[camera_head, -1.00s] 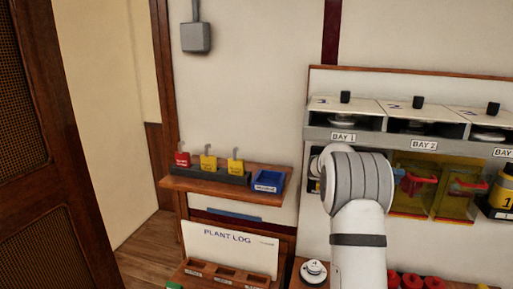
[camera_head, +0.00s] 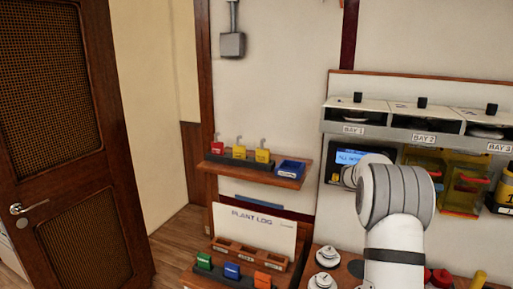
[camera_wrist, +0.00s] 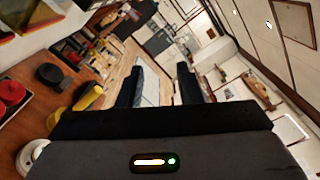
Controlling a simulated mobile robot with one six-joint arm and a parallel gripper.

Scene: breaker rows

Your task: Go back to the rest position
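My arm rises at the lower right of the head view, in front of the bay panel, and its grey-banded joint hides part of that panel. My gripper shows in the wrist view (camera_wrist: 158,88) as two dark fingers standing apart with nothing between them. Through the gap I see a pale panel and wooden floor beyond. In the head view the gripper itself is hidden behind my arm.
A shelf (camera_head: 258,174) holds red and yellow padlocks and a blue tray (camera_head: 291,169). Below are a PLANT LOG board (camera_head: 262,226) and white round knobs (camera_head: 327,257). The bay row (camera_head: 420,127) is at right. A wooden door (camera_head: 70,130) stands left.

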